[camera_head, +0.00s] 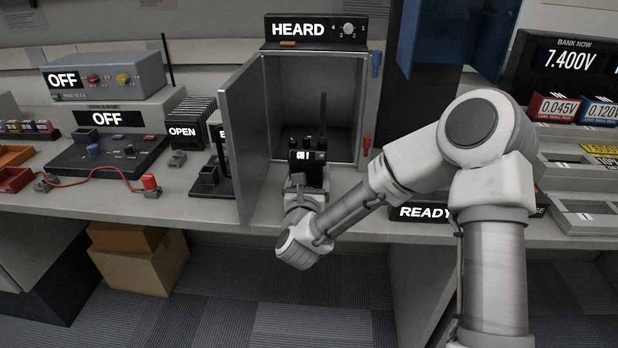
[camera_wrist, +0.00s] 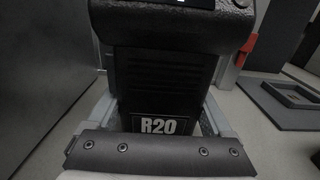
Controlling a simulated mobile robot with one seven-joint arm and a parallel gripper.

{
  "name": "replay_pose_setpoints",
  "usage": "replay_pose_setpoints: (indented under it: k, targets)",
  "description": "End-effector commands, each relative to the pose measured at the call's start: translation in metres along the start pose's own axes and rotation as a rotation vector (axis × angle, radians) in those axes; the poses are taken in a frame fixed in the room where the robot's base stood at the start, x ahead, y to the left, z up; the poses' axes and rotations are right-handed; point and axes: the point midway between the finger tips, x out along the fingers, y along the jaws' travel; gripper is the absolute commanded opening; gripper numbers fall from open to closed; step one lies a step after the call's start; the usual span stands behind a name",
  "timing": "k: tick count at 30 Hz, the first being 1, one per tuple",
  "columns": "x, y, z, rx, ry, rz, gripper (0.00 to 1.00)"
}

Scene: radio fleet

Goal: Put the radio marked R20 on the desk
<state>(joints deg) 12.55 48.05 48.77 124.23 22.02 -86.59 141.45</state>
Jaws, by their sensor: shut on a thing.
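The black radio marked R20 (camera_wrist: 160,126) is upright between the jaws of my gripper (camera_wrist: 163,108) in the wrist view, its label facing the camera. In the head view the radio (camera_head: 307,158) shows a small CH 1 display and an antenna. It is at the mouth of an open grey box under a HEARD sign. My gripper (camera_head: 306,182) is shut on its lower part, above the front of the long grey desk (camera_head: 195,208). Whether the radio's base touches anything is hidden by the gripper.
The box's grey door (camera_head: 245,135) stands open to the left of the radio. A small black stand (camera_head: 209,176) is left of the door. The front-left desk strip is mostly clear. Cardboard boxes (camera_head: 137,268) sit below.

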Motion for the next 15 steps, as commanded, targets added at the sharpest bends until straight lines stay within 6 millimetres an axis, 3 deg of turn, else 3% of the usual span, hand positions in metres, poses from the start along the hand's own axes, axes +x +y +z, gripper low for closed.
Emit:
replay_pose_setpoints:
  k: [12,13,15]
  targets:
    - [0.0001,0.0004,-0.0051,0.002,-0.005,0.001,0.0]
    - [0.0,0.0002,-0.005,0.001,-0.002,0.001,0.88]
    - [-0.0001,0.0002,-0.0044,0.001,-0.002,0.001,1.0]
